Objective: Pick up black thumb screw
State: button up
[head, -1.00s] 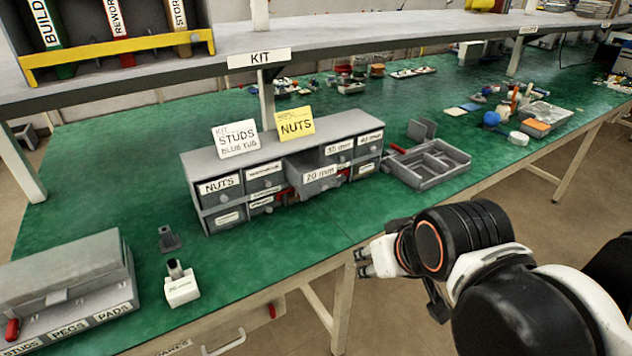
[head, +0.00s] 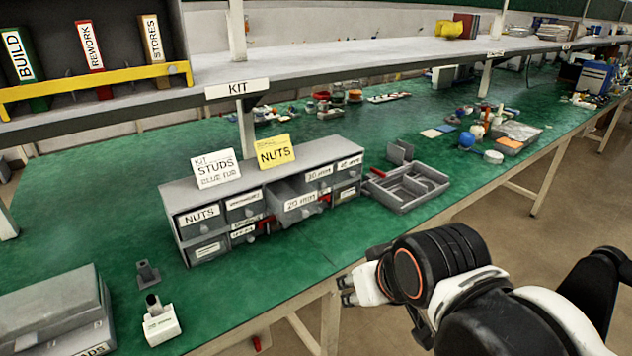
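I cannot make out a black thumb screw in the head view; the small items on the bench are too small to tell apart. My gripper (head: 349,290) is at the bench's front edge, below and right of the drawer cabinet. It points left and its fingers are small and partly turned away, so I cannot tell whether it is open. No object shows in it.
A grey drawer cabinet (head: 172,191) stands on the green bench (head: 90,185), with one drawer (head: 298,204) pulled out. A grey divided tray (head: 406,206) lies to its right. Small parts and a blue ball (head: 467,140) lie farther right. A shelf (head: 330,66) overhangs the back.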

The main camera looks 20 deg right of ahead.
aim_at(151, 298)
jog(key=i+j+u, duration=0.2)
jog(key=u, duration=0.2)
jog(key=i+j+u, duration=0.1)
jog(key=u, duration=0.3)
jog(key=i+u, duration=0.4)
jog(key=k, duration=0.05)
